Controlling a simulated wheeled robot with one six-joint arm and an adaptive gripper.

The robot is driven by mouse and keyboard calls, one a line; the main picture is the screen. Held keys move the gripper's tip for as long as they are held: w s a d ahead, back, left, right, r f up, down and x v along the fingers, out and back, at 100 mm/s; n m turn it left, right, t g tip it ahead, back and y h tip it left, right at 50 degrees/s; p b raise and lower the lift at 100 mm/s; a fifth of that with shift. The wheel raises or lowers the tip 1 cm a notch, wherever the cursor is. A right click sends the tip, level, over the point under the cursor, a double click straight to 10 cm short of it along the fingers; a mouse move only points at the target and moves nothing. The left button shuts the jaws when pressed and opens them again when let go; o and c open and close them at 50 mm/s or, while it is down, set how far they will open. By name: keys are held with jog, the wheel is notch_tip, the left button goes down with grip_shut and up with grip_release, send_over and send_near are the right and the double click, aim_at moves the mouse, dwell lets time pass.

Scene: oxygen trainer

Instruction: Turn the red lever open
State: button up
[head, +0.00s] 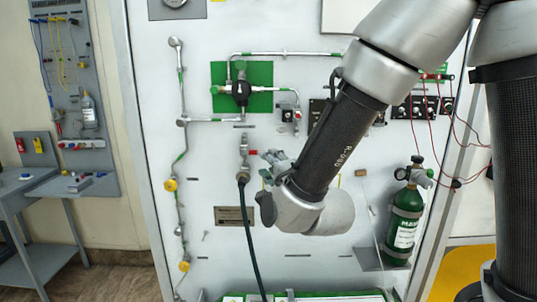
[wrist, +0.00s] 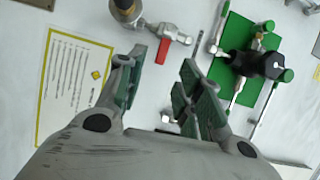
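The red lever (wrist: 166,51) sits on a small metal valve (wrist: 148,29) on the white panel. In the wrist view it lies just beyond the gap between my fingertips. In the head view the lever (head: 253,152) shows as a small red spot beside the valve, left of my gripper (head: 268,165), with a dark hose hanging below. My gripper (wrist: 157,70) is open, its green-padded fingers apart with nothing between them. I see no contact with the lever. Its far end is partly hard to make out in the head view.
A green plate (head: 262,101) with a black regulator (head: 241,92) is above the valve. Metal pipes (head: 181,130) run up the panel's left. A green cylinder (head: 404,222) stands at right. A yellow-edged notice (wrist: 75,75) is left of my fingers.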

aim_at(252, 152)
jog(key=x, duration=0.7)
jog(key=shift+w, duration=0.4)
jog(key=shift+a+r, duration=0.1)
jog(key=shift+c, duration=0.2)
grip_shut()
